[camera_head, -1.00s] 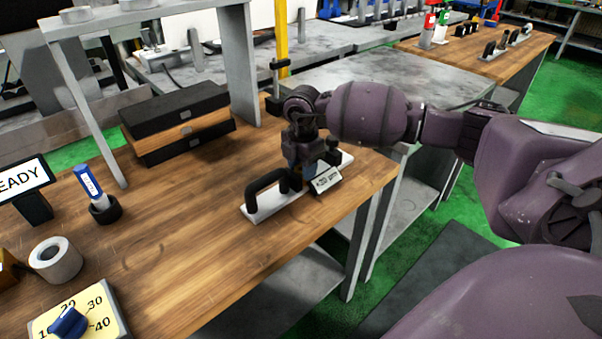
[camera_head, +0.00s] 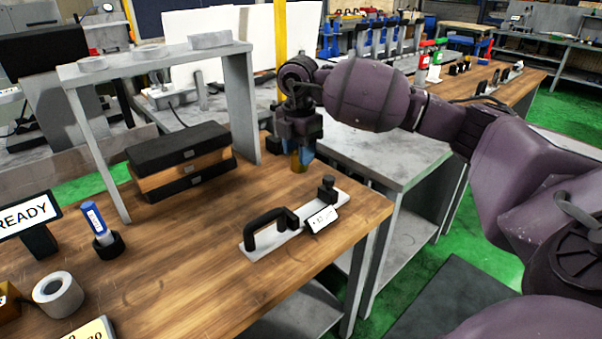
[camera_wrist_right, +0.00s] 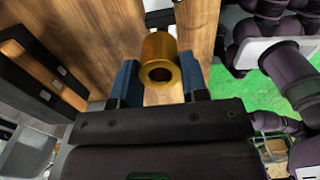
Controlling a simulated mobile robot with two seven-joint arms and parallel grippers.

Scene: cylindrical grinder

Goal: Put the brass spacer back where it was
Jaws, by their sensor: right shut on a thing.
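The brass spacer (camera_wrist_right: 158,46) is a short gold-coloured tube with a hole through it. It sits between the blue fingers of my right gripper (camera_wrist_right: 158,82) in the right wrist view. In the head view, my right gripper (camera_head: 299,157) points down above the wooden bench, and the spacer (camera_head: 298,163) shows as a small gold patch between its fingertips. The gripper is shut on the spacer, behind a white plate (camera_head: 268,240) that has a black handle (camera_head: 265,229), a small black post (camera_head: 328,188) and a tilted label. My left gripper is out of view.
Stacked black and brown boxes (camera_head: 180,163) stand left of my gripper under a grey raised shelf (camera_head: 160,62). A blue-and-white marker stands in a black holder (camera_head: 108,246). A grey ring (camera_head: 58,294) lies front left. The bench middle is clear.

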